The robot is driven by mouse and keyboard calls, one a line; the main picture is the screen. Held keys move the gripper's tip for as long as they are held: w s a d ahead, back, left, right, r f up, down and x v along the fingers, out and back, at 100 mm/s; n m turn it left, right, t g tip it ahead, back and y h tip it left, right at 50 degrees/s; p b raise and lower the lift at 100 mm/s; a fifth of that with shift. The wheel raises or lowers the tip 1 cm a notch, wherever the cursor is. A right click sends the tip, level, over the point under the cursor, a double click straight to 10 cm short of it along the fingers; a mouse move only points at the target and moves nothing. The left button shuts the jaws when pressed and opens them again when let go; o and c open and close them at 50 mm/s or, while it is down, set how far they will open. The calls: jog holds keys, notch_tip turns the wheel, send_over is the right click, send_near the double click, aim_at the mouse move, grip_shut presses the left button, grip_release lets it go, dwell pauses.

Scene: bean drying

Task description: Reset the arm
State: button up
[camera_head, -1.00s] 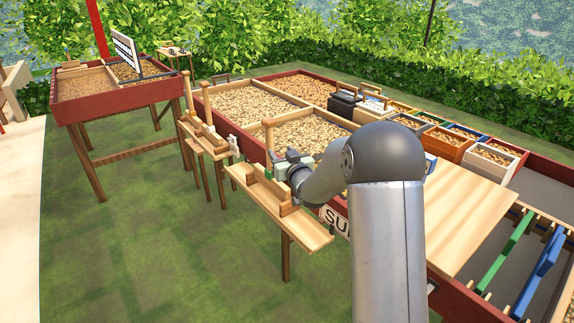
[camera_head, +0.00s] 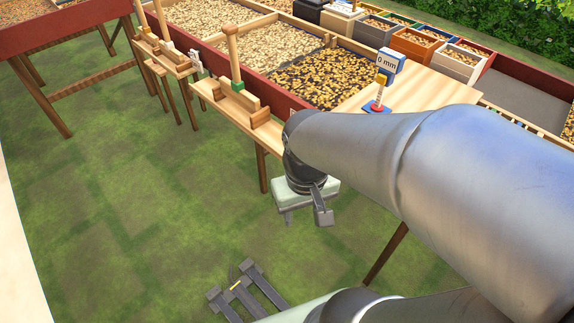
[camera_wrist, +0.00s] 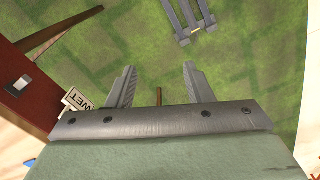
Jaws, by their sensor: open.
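My gripper (camera_head: 304,216) is open and empty. It hangs pointing down over the grass, in front of the bean table and apart from the wooden rack. A wooden-handled tool (camera_head: 233,55) with a green band stands upright in the wooden rack (camera_head: 236,108) at the table's front edge. My arm covers the right part of the head view.
The bean table (camera_head: 278,103) has beds of pale and dark beans. A gauge reading 0 mm (camera_head: 387,62) stands on a wooden board (camera_head: 435,97). A WET sign (camera_wrist: 77,101) shows in the wrist view. Open grass (camera_head: 130,210) lies in front.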

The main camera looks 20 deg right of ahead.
jog(key=shift+s, duration=0.5)
notch_tip(320, 180, up, 8)
jog(key=a+p, duration=0.1)
jog(key=p, duration=0.6)
jog(key=shift+a+f, duration=0.2)
jog(key=shift+w, duration=0.1)
